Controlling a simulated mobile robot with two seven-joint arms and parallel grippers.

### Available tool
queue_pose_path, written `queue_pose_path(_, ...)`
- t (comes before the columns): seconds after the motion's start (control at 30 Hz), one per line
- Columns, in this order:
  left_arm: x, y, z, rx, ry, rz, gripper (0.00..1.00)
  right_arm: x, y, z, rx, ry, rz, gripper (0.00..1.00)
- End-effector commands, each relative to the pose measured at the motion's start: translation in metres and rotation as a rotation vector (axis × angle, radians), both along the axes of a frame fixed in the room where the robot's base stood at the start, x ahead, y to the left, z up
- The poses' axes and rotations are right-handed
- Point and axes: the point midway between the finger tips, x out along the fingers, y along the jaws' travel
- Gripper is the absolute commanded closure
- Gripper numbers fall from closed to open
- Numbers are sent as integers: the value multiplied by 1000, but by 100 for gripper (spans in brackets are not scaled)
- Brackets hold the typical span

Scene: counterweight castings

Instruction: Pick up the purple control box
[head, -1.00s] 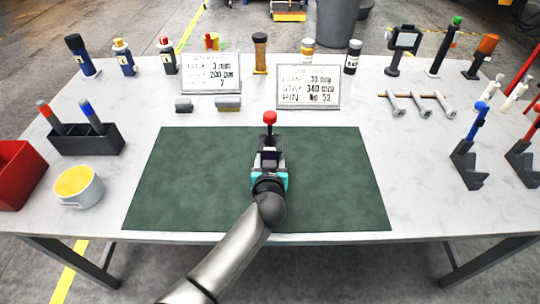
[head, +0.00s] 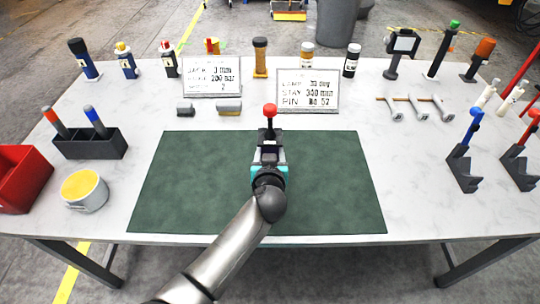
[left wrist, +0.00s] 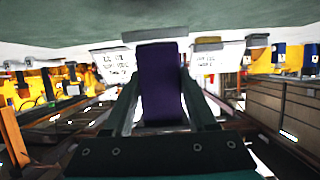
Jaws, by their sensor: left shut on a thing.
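The purple control box (left wrist: 160,85) is between the two fingers of my left gripper in the left wrist view, with a finger along each side. In the head view my left gripper (head: 269,148) is over the middle of the green mat (head: 200,185), shut on the box. The box is mostly hidden there behind the gripper. A red knob on a dark stem (head: 270,110) stands up just beyond the fingers and seems to belong to the box. The gap between box and mat is hidden. My right gripper is not in view.
Two white sign cards (head: 307,90) stand behind the mat, with small grey blocks (head: 228,107) near them. A dark bin with two handles (head: 92,145), a red bin (head: 22,175) and a yellow-topped tub (head: 84,190) are at left. Blue-handled (head: 466,150) and red-handled stands are at right.

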Motion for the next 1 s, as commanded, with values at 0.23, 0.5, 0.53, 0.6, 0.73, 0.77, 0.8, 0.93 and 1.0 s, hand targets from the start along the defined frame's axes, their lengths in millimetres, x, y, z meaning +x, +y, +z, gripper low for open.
queue_pose_path(0.23, 2, -1, 70, -3, -13, -3, 100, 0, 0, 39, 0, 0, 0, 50)
queue_pose_path(0.5, 2, -1, 132, -2, -11, -2, 100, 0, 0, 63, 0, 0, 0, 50)
queue_pose_path(0.53, 2, 0, 136, -2, -10, -2, 100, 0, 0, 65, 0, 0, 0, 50)
queue_pose_path(0.6, 2, -1, 146, -2, -11, -1, 100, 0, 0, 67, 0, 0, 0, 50)
queue_pose_path(0.73, 1, -1, 157, -2, -9, -1, 100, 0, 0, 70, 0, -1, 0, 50)
queue_pose_path(0.77, 1, 0, 158, -2, -8, -1, 100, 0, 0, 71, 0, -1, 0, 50)
queue_pose_path(0.8, 1, -1, 159, -1, -8, -2, 100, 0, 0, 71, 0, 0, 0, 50)
queue_pose_path(0.93, 1, -1, 162, -1, -8, -3, 100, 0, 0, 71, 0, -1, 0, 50)
queue_pose_path(1.0, 1, -1, 162, -1, -8, -3, 100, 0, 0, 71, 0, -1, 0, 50)
